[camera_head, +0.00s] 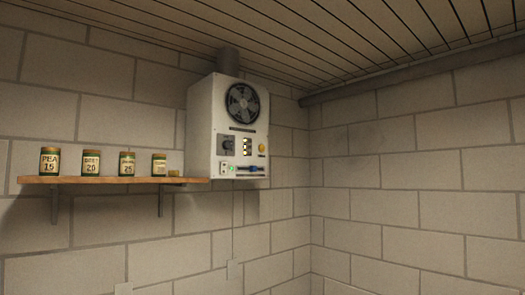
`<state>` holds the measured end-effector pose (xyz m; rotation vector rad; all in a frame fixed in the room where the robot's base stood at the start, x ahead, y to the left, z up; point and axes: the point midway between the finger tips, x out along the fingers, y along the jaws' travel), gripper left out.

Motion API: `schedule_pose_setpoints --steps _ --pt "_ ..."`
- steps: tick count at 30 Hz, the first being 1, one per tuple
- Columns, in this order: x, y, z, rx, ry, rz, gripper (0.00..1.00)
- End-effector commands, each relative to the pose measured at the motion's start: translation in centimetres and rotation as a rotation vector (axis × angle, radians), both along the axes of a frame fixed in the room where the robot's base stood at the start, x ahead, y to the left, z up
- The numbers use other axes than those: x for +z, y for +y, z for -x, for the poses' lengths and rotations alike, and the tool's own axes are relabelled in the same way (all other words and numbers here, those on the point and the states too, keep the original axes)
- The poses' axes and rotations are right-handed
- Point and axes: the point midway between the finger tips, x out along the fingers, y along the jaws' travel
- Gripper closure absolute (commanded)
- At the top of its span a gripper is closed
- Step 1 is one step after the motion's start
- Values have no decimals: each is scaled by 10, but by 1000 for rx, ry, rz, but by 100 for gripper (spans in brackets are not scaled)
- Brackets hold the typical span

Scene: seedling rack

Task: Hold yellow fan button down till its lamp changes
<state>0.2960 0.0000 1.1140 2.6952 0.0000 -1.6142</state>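A white fan unit (200,135) hangs on the block wall near the corner, with a dark round fan (242,103) in the upper part of its front. A round yellow button (262,148) sits at the right of its front panel. Left of the button are a column of small yellowish lights (246,146) and a dark knob (227,145). A small green light (231,169) glows low on the panel, beside a blue slider (247,169). I cannot tell which light is the button's lamp. My gripper is not in view.
A wooden shelf (100,180) on brackets runs left of the fan unit. It holds several labelled seed tins, among them a PEA 15 tin (50,161), and a small low yellowish item (174,174). A grey pipe (228,60) rises from the unit to the slatted ceiling. The space below is clear.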

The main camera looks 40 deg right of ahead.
Motion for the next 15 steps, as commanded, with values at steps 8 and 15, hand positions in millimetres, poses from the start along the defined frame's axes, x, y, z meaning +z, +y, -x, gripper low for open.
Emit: schedule_pose_setpoints --steps 8,15 --pt "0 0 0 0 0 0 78" --pt "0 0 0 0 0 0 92"
